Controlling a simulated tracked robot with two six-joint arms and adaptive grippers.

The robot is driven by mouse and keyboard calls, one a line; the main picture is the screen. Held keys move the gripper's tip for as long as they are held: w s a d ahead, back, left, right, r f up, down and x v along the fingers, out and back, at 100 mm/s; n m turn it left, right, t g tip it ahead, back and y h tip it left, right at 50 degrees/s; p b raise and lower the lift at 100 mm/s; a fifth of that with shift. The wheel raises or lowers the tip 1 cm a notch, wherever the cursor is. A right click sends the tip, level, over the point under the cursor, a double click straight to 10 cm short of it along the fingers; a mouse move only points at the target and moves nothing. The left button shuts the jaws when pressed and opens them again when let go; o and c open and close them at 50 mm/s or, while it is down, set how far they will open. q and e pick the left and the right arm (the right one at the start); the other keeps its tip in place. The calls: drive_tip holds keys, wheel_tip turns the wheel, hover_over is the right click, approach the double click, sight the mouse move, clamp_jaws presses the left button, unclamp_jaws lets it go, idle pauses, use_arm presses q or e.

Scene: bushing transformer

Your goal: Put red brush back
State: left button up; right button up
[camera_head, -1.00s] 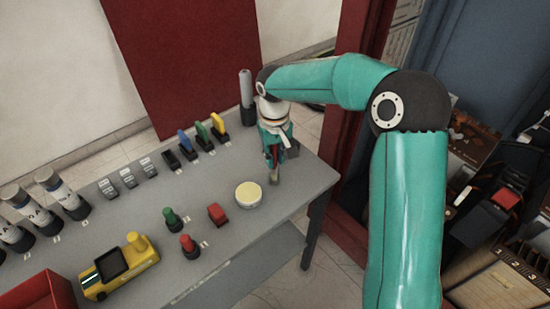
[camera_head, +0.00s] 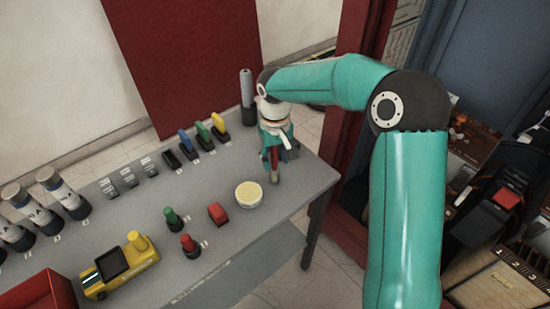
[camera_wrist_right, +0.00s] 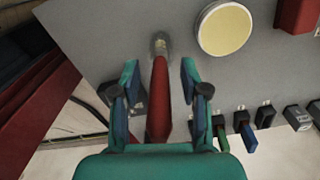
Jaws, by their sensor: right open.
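The red brush (camera_head: 274,157) is at the right end of the grey table, under my right gripper (camera_head: 277,143). In the right wrist view, the red handle (camera_wrist_right: 158,105) runs between the two spread fingers of the right gripper (camera_wrist_right: 159,78), with a visible gap on each side. Its pale tip points away from the palm, and the handle's rear end is hidden by the palm. Blue (camera_head: 184,140), green (camera_head: 203,131) and yellow (camera_head: 218,124) brushes stand in black holders along the back edge. A black holder (camera_head: 171,159) left of them looks empty. My left gripper is not in view.
A round cream-topped tin (camera_head: 248,194) stands just left of the red brush. A grey cylinder in a black base (camera_head: 247,95) stands behind the gripper. Red block (camera_head: 217,213), green and red knobs and a yellow device (camera_head: 119,265) stand further left and nearer.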

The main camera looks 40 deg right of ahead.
wheel_tip(320, 180, up, 12)
drive_tip(key=shift+a+f, duration=0.1)
idle(0.8)
